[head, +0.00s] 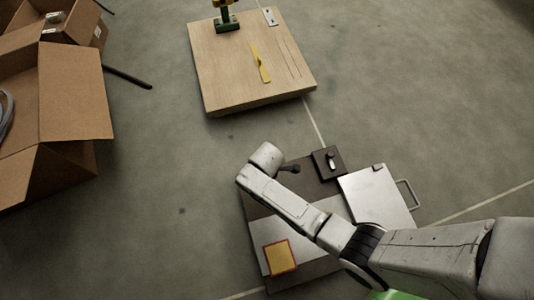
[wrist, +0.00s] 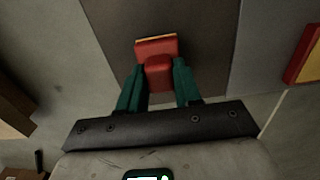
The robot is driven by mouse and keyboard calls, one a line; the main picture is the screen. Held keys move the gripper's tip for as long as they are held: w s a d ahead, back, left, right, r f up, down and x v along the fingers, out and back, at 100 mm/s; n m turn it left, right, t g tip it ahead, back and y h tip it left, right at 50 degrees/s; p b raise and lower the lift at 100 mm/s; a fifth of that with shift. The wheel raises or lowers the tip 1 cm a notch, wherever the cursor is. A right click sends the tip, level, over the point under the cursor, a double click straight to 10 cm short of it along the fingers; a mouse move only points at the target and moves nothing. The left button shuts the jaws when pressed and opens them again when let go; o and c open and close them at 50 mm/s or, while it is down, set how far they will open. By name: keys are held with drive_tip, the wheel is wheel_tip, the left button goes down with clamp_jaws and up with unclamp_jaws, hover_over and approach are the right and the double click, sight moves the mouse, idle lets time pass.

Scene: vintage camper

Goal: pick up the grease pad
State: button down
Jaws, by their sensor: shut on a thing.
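In the wrist view my gripper (wrist: 167,78) has its green fingers shut on the raised red block of a red pad with a thin yellow edge, which I take as the grease pad (wrist: 155,46). The pad is over a dark grey surface (wrist: 205,30); I cannot tell whether it touches it. In the head view the fingers and the held pad are hidden behind my arm. A separate yellow square with a red border (head: 281,257) lies on the light part of the worktop (head: 262,232); its red edge shows at the right of the wrist view (wrist: 303,62).
A black block with a knob (head: 328,163) and a silver plate with a handle (head: 375,197) sit at the worktop's right. A wooden table (head: 230,70) holds a yellow tool (head: 262,68) and a green stand (head: 227,23). Cardboard boxes (head: 75,95) are at left. Floor between is clear.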

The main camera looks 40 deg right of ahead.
drive_tip(key=s+d+r+p, duration=0.1)
drive_tip(key=s+r+p, duration=0.9)
drive_tip(key=s, duration=0.4)
drive_tip(key=shift+d+r, duration=0.4)
drive_tip(key=shift+r, duration=0.5)
drive_tip(key=c, duration=1.5)
unclamp_jaws()
drive_tip(key=shift+c, duration=1.3)
drive_tip(key=shift+w, duration=0.1)
